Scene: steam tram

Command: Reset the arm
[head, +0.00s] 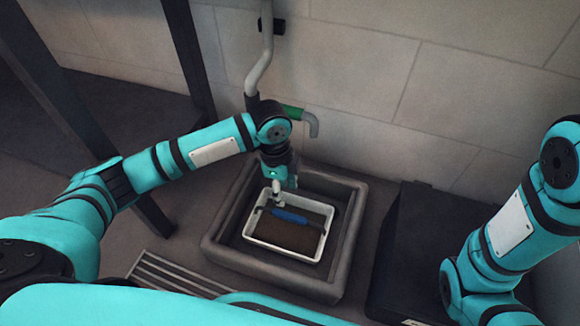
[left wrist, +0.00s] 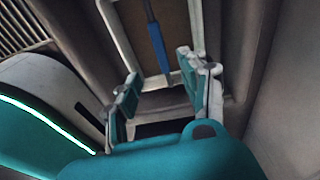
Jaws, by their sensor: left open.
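My left gripper (head: 279,194) hangs over the back-left rim of a white tray (head: 252,222). In the left wrist view its two fingers (left wrist: 160,76) stand apart with nothing held between them. The tray's white rim (left wrist: 112,30) shows beyond the fingers there. A blue-handled tool (head: 290,216) lies across the tray, apart from the fingers; its blue handle (left wrist: 158,48) also shows in the left wrist view. My right arm is bent at the right of the head view, but its gripper is not visible.
The tray sits inside a grey square basin (head: 270,282) with raised walls. Above it are a grey pipe and a green-banded spout (head: 311,122) on the block wall. A dark box (head: 420,240) stands right of the basin, a floor grate (head: 175,272) to its left. Dark posts (head: 190,60) stand at left.

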